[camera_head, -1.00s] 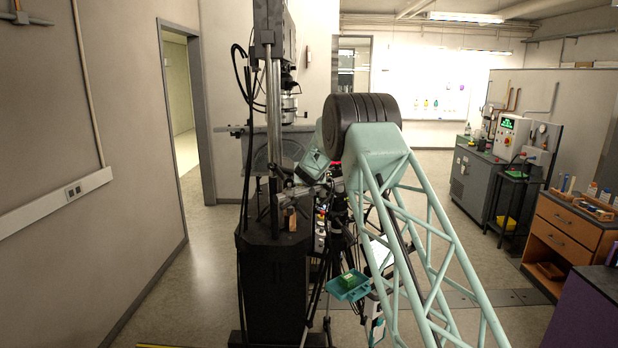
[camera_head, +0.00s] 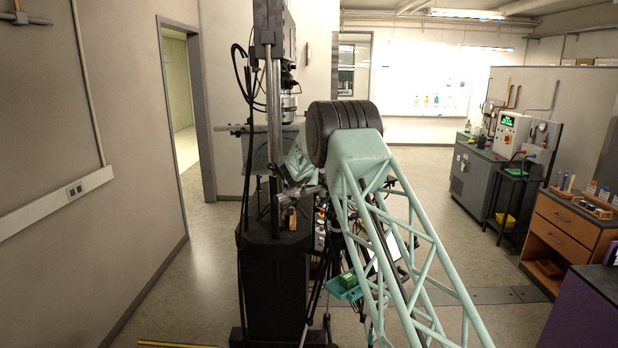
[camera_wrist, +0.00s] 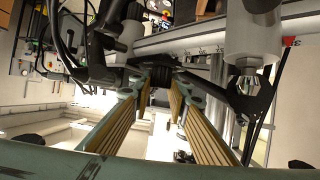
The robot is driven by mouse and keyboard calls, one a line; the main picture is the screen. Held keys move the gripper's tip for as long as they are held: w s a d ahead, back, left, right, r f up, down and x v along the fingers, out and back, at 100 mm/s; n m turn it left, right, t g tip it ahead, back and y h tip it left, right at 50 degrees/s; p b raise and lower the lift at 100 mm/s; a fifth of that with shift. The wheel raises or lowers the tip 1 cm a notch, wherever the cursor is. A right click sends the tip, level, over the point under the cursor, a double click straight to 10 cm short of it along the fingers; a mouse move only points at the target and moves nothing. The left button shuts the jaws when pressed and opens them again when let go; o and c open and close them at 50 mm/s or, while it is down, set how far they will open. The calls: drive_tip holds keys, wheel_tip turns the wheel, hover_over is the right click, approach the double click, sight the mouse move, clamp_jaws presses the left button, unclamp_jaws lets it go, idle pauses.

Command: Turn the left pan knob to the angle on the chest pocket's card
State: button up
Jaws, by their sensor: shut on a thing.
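In the wrist view, the two ribbed tan finger pads of my gripper (camera_wrist: 161,88) come together on a small dark ribbed knob (camera_wrist: 160,74). The knob sits among black brackets and a grey horizontal bar, and I cannot tell whether it is the left pan knob. Its angle marks are not readable. In the head view my own arm hides the gripper and the knob, beside the tall black column machine (camera_head: 273,270). I cannot make out the chest pocket or its card.
A teal tray (camera_head: 346,292) with a green item stands low under my arm. A wooden drawer cabinet (camera_head: 560,240) and grey benches line the right side.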

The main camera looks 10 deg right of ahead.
drive_tip(key=shift+m+g+h+p, duration=0.45)
drive_tip(key=shift+m+g+h, duration=0.35)
drive_tip(key=shift+m+h, duration=1.05)
drive_tip(key=o, duration=0.9)
drive_tip(key=shift+s+a, duration=0.1)
drive_tip(key=shift+v, duration=5.9)
drive_tip(key=shift+r, duration=0.1)
